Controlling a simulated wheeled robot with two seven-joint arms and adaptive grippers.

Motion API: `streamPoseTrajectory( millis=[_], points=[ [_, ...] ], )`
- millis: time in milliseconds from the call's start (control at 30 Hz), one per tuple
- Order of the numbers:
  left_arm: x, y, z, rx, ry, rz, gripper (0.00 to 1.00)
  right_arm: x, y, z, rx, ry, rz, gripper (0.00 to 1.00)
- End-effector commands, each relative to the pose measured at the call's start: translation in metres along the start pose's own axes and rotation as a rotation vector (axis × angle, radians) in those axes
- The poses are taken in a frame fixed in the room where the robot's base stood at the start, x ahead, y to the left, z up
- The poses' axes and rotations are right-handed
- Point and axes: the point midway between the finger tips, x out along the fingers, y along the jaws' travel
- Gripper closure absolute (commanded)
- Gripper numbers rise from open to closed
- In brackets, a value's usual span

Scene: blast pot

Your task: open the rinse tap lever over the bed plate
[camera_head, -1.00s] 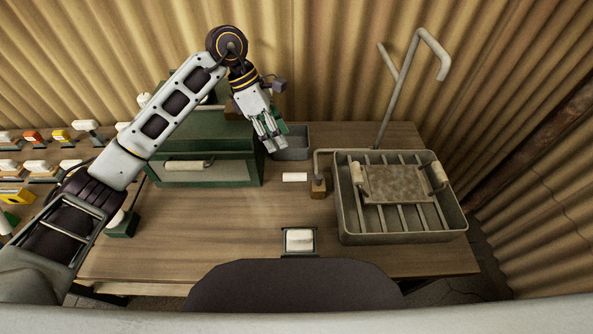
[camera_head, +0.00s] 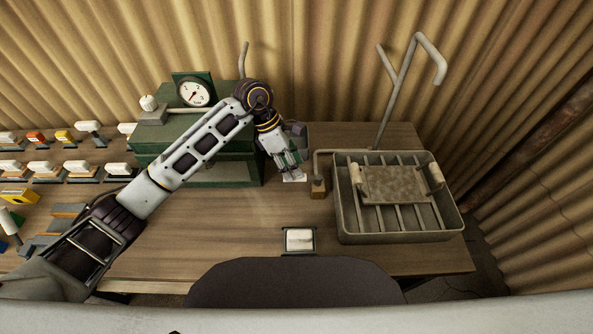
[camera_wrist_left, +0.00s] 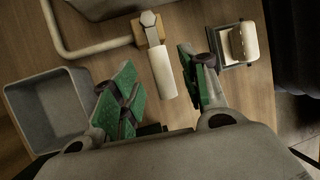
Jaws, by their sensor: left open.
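The rinse tap lever (camera_wrist_left: 162,72) has a pale handle. It is joined to a small tan block (camera_wrist_left: 150,30) at the end of a bent pipe. In the head view the handle (camera_head: 294,178) lies left of the block (camera_head: 318,188), partly hidden by my gripper. My left gripper (camera_head: 288,172) is open just over the handle. In the left wrist view the handle shows in the gap between the green fingers, with no contact visible. The mottled brown bed plate (camera_head: 395,184) lies on slats in the grey basin (camera_head: 400,238). My right gripper is not in view.
A green cabinet (camera_head: 215,172) with a gauge (camera_head: 195,92) stands at the left, beneath my arm. A grey bin (camera_wrist_left: 45,110) is close to the gripper. A pad on a dark stand (camera_head: 299,240) sits at the front. A hooked pipe (camera_head: 400,85) rises behind the basin.

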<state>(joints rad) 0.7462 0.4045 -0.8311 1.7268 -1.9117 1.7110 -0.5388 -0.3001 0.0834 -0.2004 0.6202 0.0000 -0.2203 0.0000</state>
Motion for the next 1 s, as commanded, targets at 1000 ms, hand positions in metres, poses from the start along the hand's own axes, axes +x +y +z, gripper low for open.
streamPoseTrajectory(
  millis=[1000],
  points=[
    [0.032,0.0,0.0,0.0,-0.001,0.0,0.94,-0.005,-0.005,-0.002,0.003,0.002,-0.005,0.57]
  ],
)
